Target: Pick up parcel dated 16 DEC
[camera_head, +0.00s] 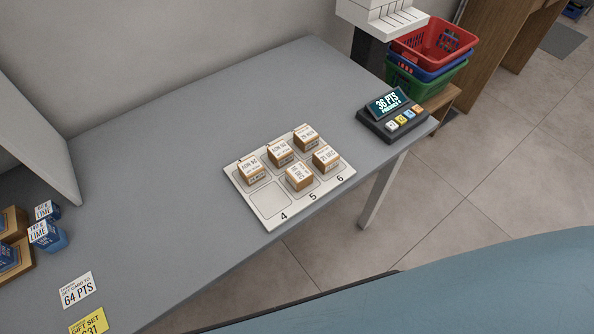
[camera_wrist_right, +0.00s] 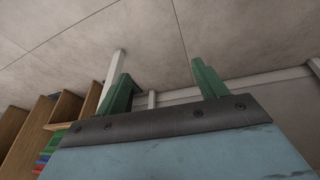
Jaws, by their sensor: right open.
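Several small brown parcels with white labels stand on a pale tray (camera_head: 239,184) with numbered places on the grey counter. Three are in the back row: left (camera_head: 250,174), middle (camera_head: 280,156) and right (camera_head: 306,139). Two are in the front row, at place 5 (camera_head: 299,181) and place 6 (camera_head: 326,160). Place 4 is empty. The place 6 label seems to end in DEC. The place 5 label is turned, and I cannot surely read 16 DEC on any parcel. My right gripper (camera_wrist_right: 162,70) is open and empty in the wrist view, with no parcel there. My left gripper is out of view.
A dark keypad with a screen (camera_head: 388,103) stands at the counter's right end. Stacked baskets (camera_head: 433,45) are beyond it. Blue boxes (camera_head: 48,237) and price cards (camera_head: 77,291) are at the left. The counter (camera_head: 170,150) is clear left of the tray.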

